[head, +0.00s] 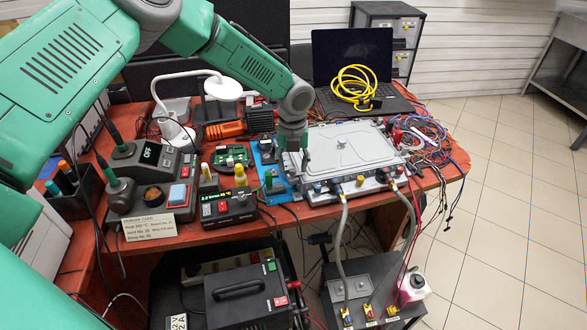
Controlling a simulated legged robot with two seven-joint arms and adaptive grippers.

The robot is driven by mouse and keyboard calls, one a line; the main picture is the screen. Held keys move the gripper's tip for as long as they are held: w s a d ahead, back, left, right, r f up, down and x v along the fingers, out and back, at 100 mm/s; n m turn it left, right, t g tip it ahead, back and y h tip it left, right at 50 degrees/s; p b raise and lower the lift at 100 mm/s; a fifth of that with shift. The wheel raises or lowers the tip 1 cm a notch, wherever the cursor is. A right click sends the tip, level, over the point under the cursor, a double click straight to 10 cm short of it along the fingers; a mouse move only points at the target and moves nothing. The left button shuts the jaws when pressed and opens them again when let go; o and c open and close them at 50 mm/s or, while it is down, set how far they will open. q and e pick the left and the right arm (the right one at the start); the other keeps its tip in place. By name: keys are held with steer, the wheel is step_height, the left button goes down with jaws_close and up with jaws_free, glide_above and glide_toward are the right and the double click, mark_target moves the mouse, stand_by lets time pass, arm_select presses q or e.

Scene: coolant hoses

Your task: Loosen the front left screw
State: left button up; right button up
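A grey flat unit with a raised lid (345,148) lies on the red bench, with hose fittings along its front edge. My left gripper (292,158) points down at the unit's left side, close to its front left corner. The fingertips are small and dark here, and I cannot tell whether they are open or touching anything. The front left screw cannot be made out; the gripper may cover it. Two grey hoses (341,235) run from the front fittings down to a grey box (362,285) below. My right gripper is not in view.
A blue mat (266,160) lies left of the unit, with a green circuit board (232,155) and a soldering station (150,180) further left. A laptop (352,60) with a coiled yellow cable (354,84) stands behind. Tangled wires (430,140) lie right.

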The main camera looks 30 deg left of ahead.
arm_select(q)
steer(key=shift+f, duration=0.8)
